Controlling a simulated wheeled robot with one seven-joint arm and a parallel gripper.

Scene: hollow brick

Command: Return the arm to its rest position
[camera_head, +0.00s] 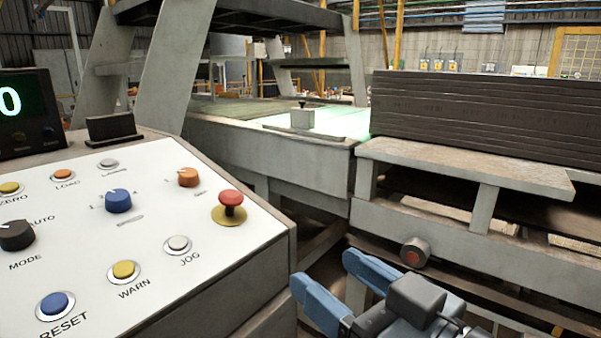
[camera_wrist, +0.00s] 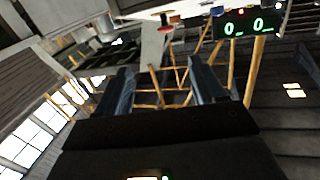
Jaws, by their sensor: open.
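My gripper (camera_head: 332,275) is at the bottom of the head view, right of the control panel. Its two blue fingers are apart with nothing between them. In the wrist view my gripper (camera_wrist: 163,80) also shows its two fingers spread, with only distant yellow posts seen between them. The rest of my arm is mostly out of the head view at the lower right.
A sloped control panel (camera_head: 130,255) with several buttons and a red mushroom button (camera_head: 231,200) fills the left. A display (camera_head: 25,112) stands behind it. A metal bench (camera_head: 460,170) with stacked dark boards (camera_head: 490,115) is at right. A small block (camera_head: 303,118) sits on the lit table behind.

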